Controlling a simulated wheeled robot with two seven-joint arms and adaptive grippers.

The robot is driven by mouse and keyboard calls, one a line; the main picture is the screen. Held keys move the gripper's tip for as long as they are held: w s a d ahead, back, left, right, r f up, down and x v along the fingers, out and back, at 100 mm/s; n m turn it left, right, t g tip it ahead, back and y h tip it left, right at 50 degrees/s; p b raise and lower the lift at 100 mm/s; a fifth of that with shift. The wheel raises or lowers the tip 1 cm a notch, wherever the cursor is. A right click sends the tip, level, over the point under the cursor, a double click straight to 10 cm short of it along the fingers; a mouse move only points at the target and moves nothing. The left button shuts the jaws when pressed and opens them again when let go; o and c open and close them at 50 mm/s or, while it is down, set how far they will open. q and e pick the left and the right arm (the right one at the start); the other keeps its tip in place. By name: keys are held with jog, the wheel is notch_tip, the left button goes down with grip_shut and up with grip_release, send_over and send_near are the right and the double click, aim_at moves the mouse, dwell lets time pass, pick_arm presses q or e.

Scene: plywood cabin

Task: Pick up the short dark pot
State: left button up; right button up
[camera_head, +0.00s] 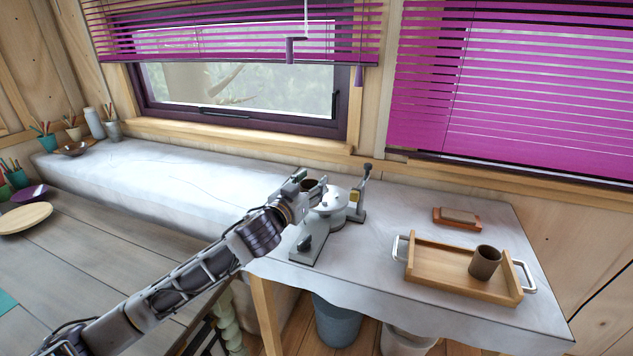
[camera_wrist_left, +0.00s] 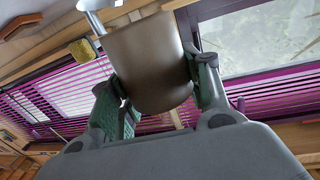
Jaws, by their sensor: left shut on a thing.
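My left gripper (camera_head: 313,188) is shut on a short dark pot (camera_head: 309,184), above the table near the grey metal device. Only a little of the pot shows in the head view, behind the fingers. In the left wrist view the pot (camera_wrist_left: 147,62) is a smooth brown, round-walled vessel between the two green-padded fingers of my left gripper (camera_wrist_left: 158,92). My right gripper is not in view.
A grey metal device (camera_head: 330,208) with a lever stands just right of the gripper. A wooden tray (camera_head: 435,262) holds a brown cup (camera_head: 485,262). Cups with pencils (camera_head: 46,140) stand at far left. The grey cloth's middle left is clear.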

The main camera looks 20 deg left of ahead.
aim_at(305, 191)
pick_arm(q)
jog(key=shift+s+a, duration=0.15)
jog(key=shift+s, duration=1.25)
jog(key=shift+s+a+b, duration=0.25)
jog(key=shift+s+b, duration=0.1)
jog(key=shift+s, duration=0.8)
jog(key=shift+s+a, duration=0.15)
jog(key=shift+s, duration=0.6)
jog(key=shift+s+a, duration=0.1)
jog(key=shift+s, duration=0.75)
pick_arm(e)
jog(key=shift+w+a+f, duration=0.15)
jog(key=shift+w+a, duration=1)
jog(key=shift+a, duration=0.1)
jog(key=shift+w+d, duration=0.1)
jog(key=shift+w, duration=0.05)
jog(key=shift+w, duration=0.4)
